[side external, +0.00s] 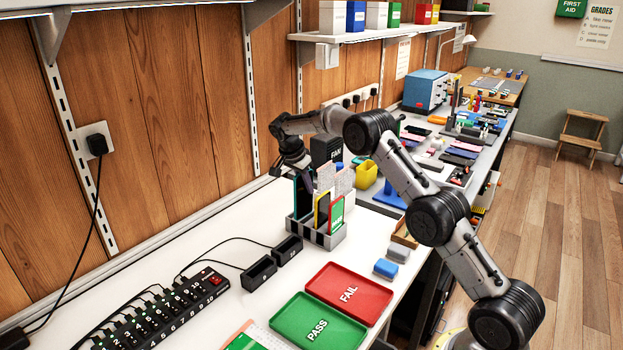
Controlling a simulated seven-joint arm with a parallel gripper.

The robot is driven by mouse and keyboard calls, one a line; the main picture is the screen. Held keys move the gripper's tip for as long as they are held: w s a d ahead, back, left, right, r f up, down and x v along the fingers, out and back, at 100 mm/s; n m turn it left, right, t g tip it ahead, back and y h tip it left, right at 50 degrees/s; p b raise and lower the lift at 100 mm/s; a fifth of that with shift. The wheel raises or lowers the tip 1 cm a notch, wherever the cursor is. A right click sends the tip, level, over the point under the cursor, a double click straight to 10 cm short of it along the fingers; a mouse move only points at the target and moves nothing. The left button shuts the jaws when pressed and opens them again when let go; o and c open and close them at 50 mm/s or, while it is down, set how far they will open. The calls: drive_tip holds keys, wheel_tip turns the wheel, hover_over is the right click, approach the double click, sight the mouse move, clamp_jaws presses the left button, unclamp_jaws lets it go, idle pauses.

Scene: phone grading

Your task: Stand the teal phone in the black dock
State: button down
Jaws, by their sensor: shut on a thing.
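My gripper (298,172) points down over the grey rack and is shut on a dark-faced phone with a teal edge, the teal phone (302,198). The phone is upright at the rack's left end. I cannot tell whether its lower end is still inside the rack or just behind it. Two small black docks with cables stand on the white bench left of the rack: a nearer one (259,273) and a farther one (288,249). Both look empty, and the phone is apart from them.
The grey rack (322,238) with a striped front holds several upright phones and cards. A red FAIL tray (370,308) and a green PASS tray (298,338) lie in front. A black power strip (170,310) is at left. Dock cables cross the bench.

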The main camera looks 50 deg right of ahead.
drive_tip(key=s+a+f+n, duration=0.1)
drive_tip(key=a+f, duration=0.2)
drive_tip(key=a, duration=0.6)
drive_tip(key=shift+a, duration=0.2)
drive_tip(key=shift+f, duration=0.55)
idle(1.3)
drive_tip(key=shift+f, duration=0.25)
drive_tip(key=shift+f, duration=0.2)
idle(0.3)
drive_tip(key=shift+f, duration=0.45)
drive_tip(key=shift+f, duration=0.1)
idle(0.4)
drive_tip(key=shift+f, duration=0.6)
